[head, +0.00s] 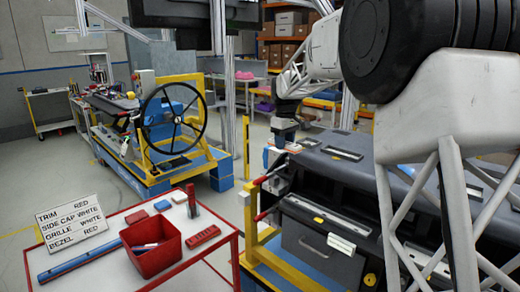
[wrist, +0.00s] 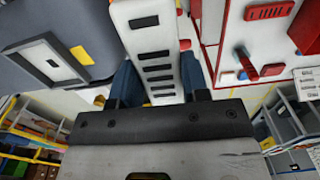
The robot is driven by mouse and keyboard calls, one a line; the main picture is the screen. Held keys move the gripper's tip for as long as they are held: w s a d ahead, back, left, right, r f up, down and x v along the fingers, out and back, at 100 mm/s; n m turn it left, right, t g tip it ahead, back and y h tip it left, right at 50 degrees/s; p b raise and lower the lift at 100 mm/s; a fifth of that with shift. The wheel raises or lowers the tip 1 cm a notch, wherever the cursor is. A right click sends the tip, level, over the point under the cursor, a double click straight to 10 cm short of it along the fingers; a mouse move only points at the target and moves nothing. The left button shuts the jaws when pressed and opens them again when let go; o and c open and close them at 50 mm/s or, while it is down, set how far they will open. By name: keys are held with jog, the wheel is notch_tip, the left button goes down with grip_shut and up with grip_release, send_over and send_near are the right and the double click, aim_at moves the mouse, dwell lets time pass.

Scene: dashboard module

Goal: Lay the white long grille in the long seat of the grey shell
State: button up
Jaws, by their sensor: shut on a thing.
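The white long grille (wrist: 152,40) with a row of dark slots lies between the two blue fingers of my gripper (wrist: 160,80) in the wrist view. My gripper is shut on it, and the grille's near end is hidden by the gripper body. In the head view my gripper (head: 284,137) is at the left end of the grey shell (head: 325,172); the grille is too small there to make out clearly. The shell also shows at the left of the wrist view (wrist: 88,18), apart from the grille. I cannot tell which recess is the long seat.
A white table with a red edge (head: 236,262) stands front left. It bears a red bin (head: 152,262), a red grille (head: 203,236), a blue bar (head: 75,266) and a sign (head: 70,222). A yellow frame (head: 262,250) stands between table and shell. A steering wheel stand (head: 172,120) is behind.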

jog(key=d+r, duration=0.1)
jog(key=d, duration=0.6)
jog(key=d+r, duration=0.2)
jog(key=d, duration=0.4)
jog(key=s+d+r, duration=0.1)
jog(key=d, duration=0.6)
jog(key=shift+d+r, duration=0.35)
jog(key=shift+f, duration=0.2)
jog(key=shift+f, duration=2.75)
jog(key=o, duration=1)
jog(key=shift+r, duration=3.85)
